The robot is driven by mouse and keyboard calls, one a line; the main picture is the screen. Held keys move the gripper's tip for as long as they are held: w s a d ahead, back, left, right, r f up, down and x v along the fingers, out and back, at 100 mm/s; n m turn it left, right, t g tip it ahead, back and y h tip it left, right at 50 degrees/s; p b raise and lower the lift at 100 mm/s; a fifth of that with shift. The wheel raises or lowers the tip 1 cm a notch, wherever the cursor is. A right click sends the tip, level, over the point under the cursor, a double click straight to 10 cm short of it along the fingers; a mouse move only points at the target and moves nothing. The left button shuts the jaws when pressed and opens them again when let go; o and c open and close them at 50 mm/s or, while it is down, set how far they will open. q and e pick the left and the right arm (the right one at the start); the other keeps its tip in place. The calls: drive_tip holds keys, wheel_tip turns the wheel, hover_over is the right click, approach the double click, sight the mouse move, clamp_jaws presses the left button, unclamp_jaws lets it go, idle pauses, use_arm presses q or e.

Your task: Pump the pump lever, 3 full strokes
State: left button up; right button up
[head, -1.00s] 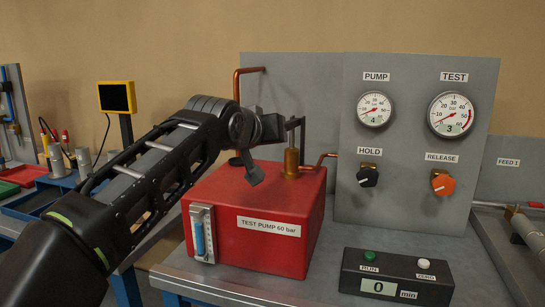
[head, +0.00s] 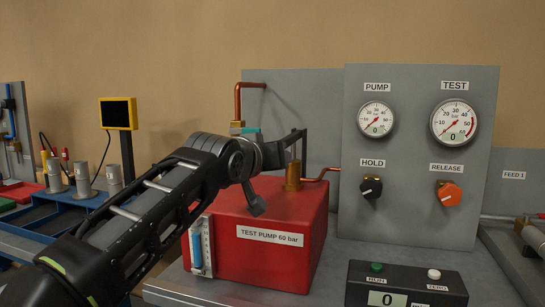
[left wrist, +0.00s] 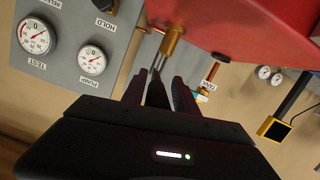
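The red test pump (head: 268,255) sits on the bench, with a brass post (head: 293,176) on top. The dark pump lever (head: 303,145) is linked to the post. My left gripper (head: 278,154) is beside the post in the head view, and my arm hides much of the lever. In the left wrist view the fingers of my left gripper (left wrist: 158,92) are on both sides of the dark lever bar (left wrist: 156,92) and look closed on it. The PUMP gauge (head: 376,119) and the TEST gauge (head: 454,119) both read 0. My right gripper is not in view.
A grey panel carries the black HOLD knob (head: 371,187) and the orange RELEASE knob (head: 449,193). A counter box (head: 388,298) in front reads 0. A copper pipe (head: 238,102) rises behind my arm. A yellow-framed screen (head: 118,114) stands at the left.

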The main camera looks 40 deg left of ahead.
use_arm(q)
drive_tip(key=shift+o, duration=1.2)
drive_tip(key=shift+r, duration=0.15)
drive_tip(key=shift+s, duration=0.1)
drive_tip(key=v, duration=0.7)
drive_tip(key=shift+s, duration=0.3)
drive_tip(key=shift+d, duration=0.1)
